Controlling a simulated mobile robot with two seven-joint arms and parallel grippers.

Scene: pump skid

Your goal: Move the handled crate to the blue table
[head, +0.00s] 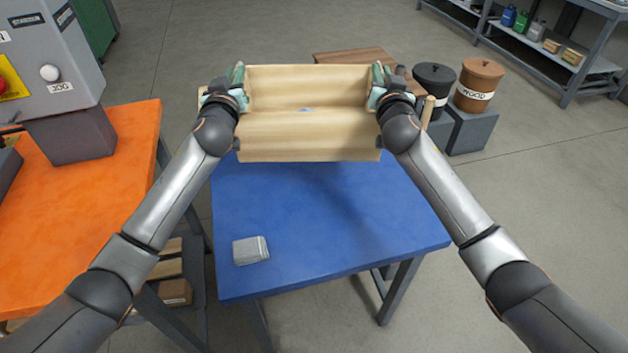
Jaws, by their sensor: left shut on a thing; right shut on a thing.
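The handled crate (308,146) is a pale wooden open box in the upper middle of the head view. It is held up over the far part of the blue table (335,220), and a shadow lies on the tabletop below it. My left gripper (237,88) is shut on the crate at its left end. My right gripper (379,86) is shut on the crate at its right end. The handles are mostly hidden by the grippers. A small blue spot shows inside the crate; I cannot tell what it is.
A small grey block (250,250) lies on the blue table near its front left. An orange table (95,190) with a grey control box (50,50) stands at left. Black (434,84) and brown WOOD (478,88) bins stand behind right. The table's middle and right are clear.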

